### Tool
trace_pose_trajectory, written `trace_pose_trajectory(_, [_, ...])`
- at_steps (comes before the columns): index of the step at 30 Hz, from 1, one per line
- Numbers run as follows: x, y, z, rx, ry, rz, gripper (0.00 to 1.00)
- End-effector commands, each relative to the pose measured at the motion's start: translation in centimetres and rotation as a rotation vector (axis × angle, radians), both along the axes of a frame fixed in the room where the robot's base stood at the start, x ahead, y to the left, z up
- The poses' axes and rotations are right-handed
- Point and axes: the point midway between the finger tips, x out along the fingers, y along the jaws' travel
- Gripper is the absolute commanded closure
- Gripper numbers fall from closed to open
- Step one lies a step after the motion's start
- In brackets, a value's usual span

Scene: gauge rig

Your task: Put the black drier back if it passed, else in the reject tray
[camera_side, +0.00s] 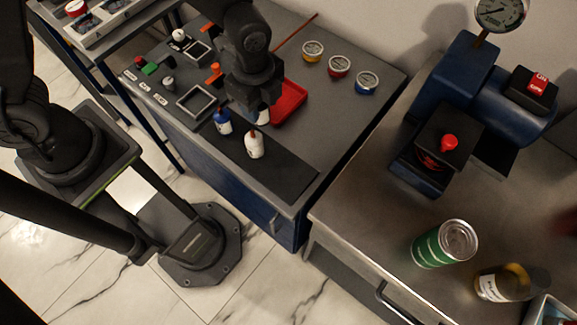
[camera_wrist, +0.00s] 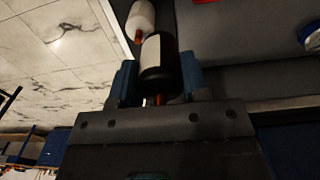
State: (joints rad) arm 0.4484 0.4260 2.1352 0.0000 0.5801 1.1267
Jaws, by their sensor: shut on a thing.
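My gripper (camera_wrist: 158,82) is shut on the black drier (camera_wrist: 161,68), a dark bottle with a white label and orange-red tip, between blue fingers in the wrist view. In the side view my gripper (camera_side: 258,108) is over the bench by the dark mat (camera_side: 285,172). Only a pale bit of the drier (camera_side: 263,117) shows under it; whether it touches the mat cannot be told. A red tray (camera_side: 291,104), likely the reject tray, lies just right of the gripper and looks empty where visible.
A white bottle (camera_side: 254,147) and a blue bottle (camera_side: 222,122) stand close by my gripper. Several tins, including a blue one (camera_side: 367,82), sit behind. The mat's front is clear.

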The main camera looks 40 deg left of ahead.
Motion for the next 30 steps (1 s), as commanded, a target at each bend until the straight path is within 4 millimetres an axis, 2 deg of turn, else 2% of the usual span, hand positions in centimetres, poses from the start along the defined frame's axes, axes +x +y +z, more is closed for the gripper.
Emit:
trace_pose_trajectory(9, [-2.0, -6.7, -4.2, 0.001, 0.002, -0.003, 0.92])
trace_pose_trajectory(15, [-2.7, -9.3, -5.8, 0.000, 0.000, 0.001, 0.92])
trace_pose_trajectory(20, [-2.9, -9.7, -6.7, 0.001, 0.001, 0.005, 0.92])
trace_pose_trajectory(27, [-2.8, -9.7, -9.8, 0.001, 0.001, 0.005, 0.92])
trace_pose_trajectory(30, [-2.8, -9.7, -10.1, -0.001, -0.001, 0.005, 0.92])
